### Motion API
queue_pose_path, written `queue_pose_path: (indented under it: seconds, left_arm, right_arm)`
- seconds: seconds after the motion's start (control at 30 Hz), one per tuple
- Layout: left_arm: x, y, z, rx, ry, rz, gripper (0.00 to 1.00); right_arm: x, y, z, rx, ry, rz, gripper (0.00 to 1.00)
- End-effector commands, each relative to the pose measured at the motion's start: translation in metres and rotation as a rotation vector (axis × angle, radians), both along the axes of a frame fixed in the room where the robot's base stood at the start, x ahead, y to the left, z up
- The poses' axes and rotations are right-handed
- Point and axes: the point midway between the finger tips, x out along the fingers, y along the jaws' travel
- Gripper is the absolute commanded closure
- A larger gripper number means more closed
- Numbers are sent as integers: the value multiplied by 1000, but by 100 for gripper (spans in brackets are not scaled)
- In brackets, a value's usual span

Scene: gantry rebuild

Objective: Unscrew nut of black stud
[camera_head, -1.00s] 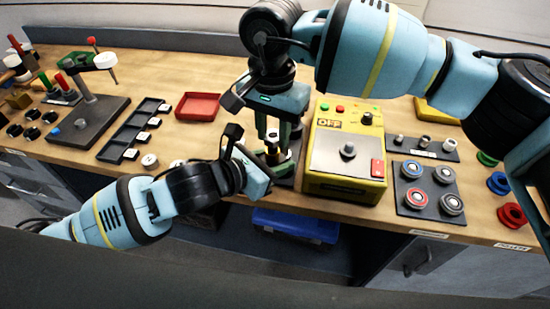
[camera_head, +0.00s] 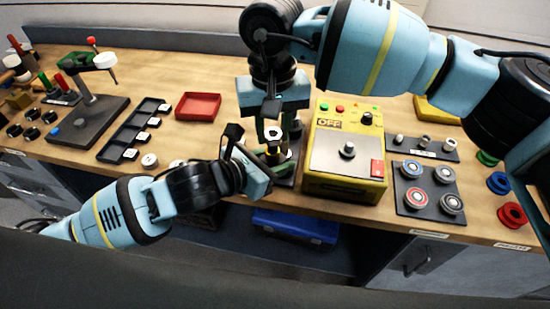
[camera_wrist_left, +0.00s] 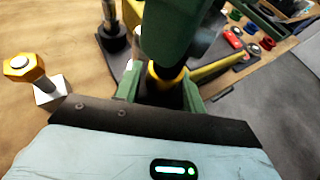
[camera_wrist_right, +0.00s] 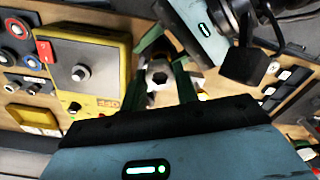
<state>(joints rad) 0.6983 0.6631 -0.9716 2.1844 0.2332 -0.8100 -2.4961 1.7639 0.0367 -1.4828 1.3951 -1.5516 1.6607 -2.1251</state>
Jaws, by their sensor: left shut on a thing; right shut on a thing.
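A pale hex nut (camera_wrist_right: 160,78) with a dark centre sits between the green fingers of my right gripper (camera_wrist_right: 162,82) in the right wrist view. In the head view my right gripper (camera_head: 273,128) points down from above, shut on the nut. My left gripper (camera_head: 272,162) comes in low from the left. In the left wrist view its green fingers (camera_wrist_left: 163,88) are shut around a yellow collar (camera_wrist_left: 166,76) under the right gripper. The stud is mostly hidden by the fingers, so its colour cannot be told.
A yellow control box (camera_head: 345,160) stands close to the right of the grippers. A red tray (camera_head: 198,106) lies at the back left. In the left wrist view, a gold nut (camera_wrist_left: 24,68) on a post and a dark post (camera_wrist_left: 110,35) stand nearby.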

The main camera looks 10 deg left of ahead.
Motion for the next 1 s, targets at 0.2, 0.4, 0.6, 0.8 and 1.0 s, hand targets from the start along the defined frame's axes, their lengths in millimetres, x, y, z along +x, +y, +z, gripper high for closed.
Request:
queue_pose_path:
  seconds: [0.2, 0.4, 0.6, 0.8, 1.0]
  left_arm:
    - [1, 0, 2, -2, -5, 1, 100]
    - [1, 0, 2, -2, -4, 1, 100]
    - [1, 0, 2, -2, -4, 1, 100]
    - [1, 0, 2, -2, -4, 1, 100]
    - [1, 0, 2, -1, -4, 0, 100]
  right_arm:
    - [0, 0, 6, -1, -1, -1, 93]
    - [0, 0, 11, -1, -1, -1, 93]
    - [0, 0, 16, -1, -1, -1, 93]
    - [0, 0, 21, 0, -1, -1, 93]
    - [0, 0, 26, 0, -1, -1, 93]
